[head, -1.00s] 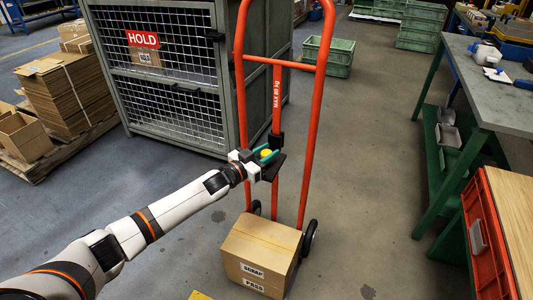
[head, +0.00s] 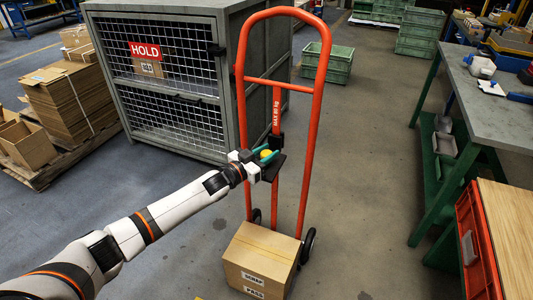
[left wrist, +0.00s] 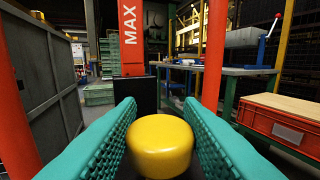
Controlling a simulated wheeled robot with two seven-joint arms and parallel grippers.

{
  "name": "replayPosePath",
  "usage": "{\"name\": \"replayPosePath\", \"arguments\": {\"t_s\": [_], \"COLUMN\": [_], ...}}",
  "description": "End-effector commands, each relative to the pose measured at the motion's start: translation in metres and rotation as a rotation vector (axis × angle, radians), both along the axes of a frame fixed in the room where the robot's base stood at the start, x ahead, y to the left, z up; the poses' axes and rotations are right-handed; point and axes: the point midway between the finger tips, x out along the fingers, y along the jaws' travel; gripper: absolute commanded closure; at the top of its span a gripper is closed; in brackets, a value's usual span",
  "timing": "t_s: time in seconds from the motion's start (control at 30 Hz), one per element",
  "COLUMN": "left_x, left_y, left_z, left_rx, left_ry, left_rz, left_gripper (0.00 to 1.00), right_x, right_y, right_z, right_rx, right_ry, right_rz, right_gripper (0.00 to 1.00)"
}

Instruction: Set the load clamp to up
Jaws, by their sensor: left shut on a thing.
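The load clamp is a black slide (head: 275,142) with a black plate and a yellow knob (head: 266,154), on the middle post of an orange-red hand truck (head: 243,110). The post reads "MAX 80 kg". My left gripper (head: 264,156) is shut on the yellow knob, with a teal finger on each side. In the left wrist view the round yellow knob (left wrist: 160,146) sits between the two ribbed fingers, with the black slide (left wrist: 138,92) behind it. The clamp is well above a cardboard box (head: 262,258) on the truck's foot. My right gripper is not in view.
A grey mesh cage (head: 160,15) with a HOLD sign stands close behind the truck on the left. Stacked cardboard (head: 72,100) is further left. A green-legged workbench (head: 495,110) and a red crate (head: 486,240) are on the right. Open floor lies between.

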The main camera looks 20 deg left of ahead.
Motion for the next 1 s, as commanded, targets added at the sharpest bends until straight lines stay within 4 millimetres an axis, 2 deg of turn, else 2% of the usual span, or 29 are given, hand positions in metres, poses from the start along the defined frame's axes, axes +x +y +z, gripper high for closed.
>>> {"name": "replayPosePath", "arguments": {"t_s": [0.03,0.27,0.3,0.4,0.73,0.87,1.0], "left_x": [0.002,0.002,0.002,0.001,-0.004,-0.020,-0.043], "left_y": [0.001,0.001,0.001,0.001,0.002,0.010,0.020], "left_z": [0.006,0.005,0.005,0.004,0.000,0.001,0.000], "left_rx": [-0.003,-0.002,-0.002,-0.002,0.000,0.001,0.001], "left_ry": [-0.010,-0.010,-0.010,-0.007,-0.001,0.000,0.000], "left_rz": [0.001,0.001,0.001,0.001,0.001,0.000,0.000], "left_gripper": [1.00,1.00,0.60,0.46,0.46,0.46,0.46], "right_x": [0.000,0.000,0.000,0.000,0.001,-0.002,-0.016], "right_y": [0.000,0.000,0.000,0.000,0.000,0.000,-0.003], "right_z": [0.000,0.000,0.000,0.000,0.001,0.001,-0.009], "right_rx": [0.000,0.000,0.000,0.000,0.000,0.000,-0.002], "right_ry": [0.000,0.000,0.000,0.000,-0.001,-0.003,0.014], "right_rz": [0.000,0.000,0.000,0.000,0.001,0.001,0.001], "right_gripper": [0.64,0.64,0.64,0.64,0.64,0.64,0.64]}}
